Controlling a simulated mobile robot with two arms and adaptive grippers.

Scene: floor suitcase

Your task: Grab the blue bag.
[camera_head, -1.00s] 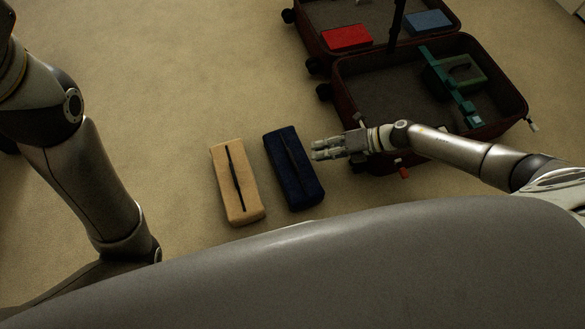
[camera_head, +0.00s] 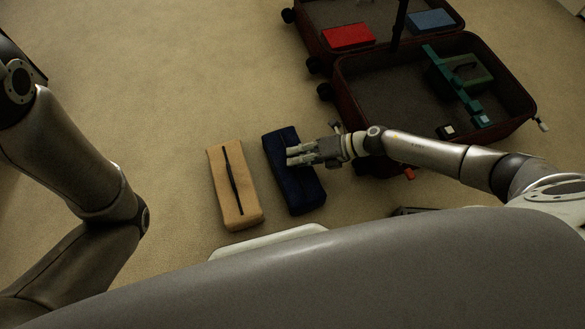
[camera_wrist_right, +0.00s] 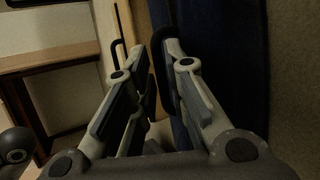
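The dark blue bag (camera_head: 305,187) lies on the carpet in the head view, with a dark strap along its top. My right gripper (camera_head: 289,156) reaches in from the right, and its fingertips overlap the bag's middle; I cannot tell whether they touch it. In the right wrist view the two fingers (camera_wrist_right: 142,45) are apart with nothing held between them. The blue bag (camera_wrist_right: 235,60) fills the right side there, beside the right finger. My left arm shows at the left of the head view, but its gripper is out of sight.
A tan bag (camera_head: 235,190) with a black strap lies just left of the blue bag. An open dark red suitcase (camera_head: 345,115) stands upper right, holding a red item (camera_head: 348,37), a blue item (camera_head: 430,20) and a green item (camera_head: 468,72). Carpet at upper left is clear.

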